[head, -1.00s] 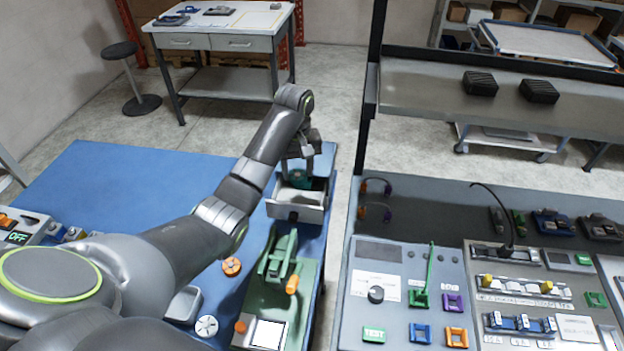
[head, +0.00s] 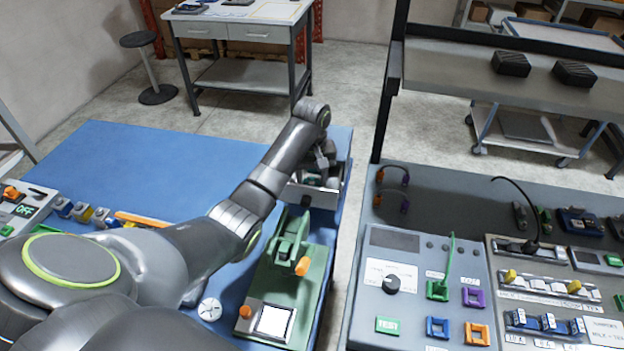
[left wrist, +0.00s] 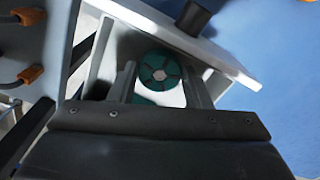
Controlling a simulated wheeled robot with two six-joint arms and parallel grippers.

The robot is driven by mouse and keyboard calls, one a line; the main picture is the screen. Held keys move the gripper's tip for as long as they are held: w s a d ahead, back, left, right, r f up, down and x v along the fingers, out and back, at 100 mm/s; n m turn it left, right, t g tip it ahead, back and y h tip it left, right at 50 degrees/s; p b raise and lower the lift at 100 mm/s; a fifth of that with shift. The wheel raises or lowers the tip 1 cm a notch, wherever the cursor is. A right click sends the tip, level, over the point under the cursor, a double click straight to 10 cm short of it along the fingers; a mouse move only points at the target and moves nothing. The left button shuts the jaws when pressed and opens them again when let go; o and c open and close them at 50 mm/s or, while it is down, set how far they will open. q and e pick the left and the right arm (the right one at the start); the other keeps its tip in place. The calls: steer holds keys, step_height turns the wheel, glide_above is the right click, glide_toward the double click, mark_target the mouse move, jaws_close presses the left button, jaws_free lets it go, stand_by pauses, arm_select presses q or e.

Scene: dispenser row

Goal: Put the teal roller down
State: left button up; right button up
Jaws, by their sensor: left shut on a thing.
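The teal roller (left wrist: 158,72) shows in the left wrist view as a round teal end with a pale hub. My left gripper (left wrist: 160,88) is shut on it, one finger on each side. The gripper and roller are inside or just above an open light-grey drawer-like box (left wrist: 225,55). In the head view the box (head: 324,198) is at the right edge of the blue table, and my left gripper (head: 322,172) reaches down into it. The roller is hidden there. I cannot tell whether the roller touches the box floor. My right gripper is not in view.
A green fixture (head: 290,245) with an orange handle stands in front of the box. The blue table (head: 130,165) is clear behind my arm. A grey control panel (head: 385,260) lies to the right, past a gap. A dark post (head: 385,100) rises beyond the box.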

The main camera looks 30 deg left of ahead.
mark_target(312, 184)
arm_select(q)
steer(key=shift+f, duration=0.15)
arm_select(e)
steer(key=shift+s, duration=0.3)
arm_select(q)
steer(key=o, duration=1)
steer(key=shift+f, duration=0.1)
step_height(312, 184, up, 3)
steer(key=shift+f+b, duration=0.1)
steer(key=shift+b, duration=0.25)
steer(key=shift+r+p, duration=4.3)
steer(key=shift+r, duration=0.5)
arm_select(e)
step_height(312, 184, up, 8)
arm_select(q)
steer(key=shift+f, duration=0.1)
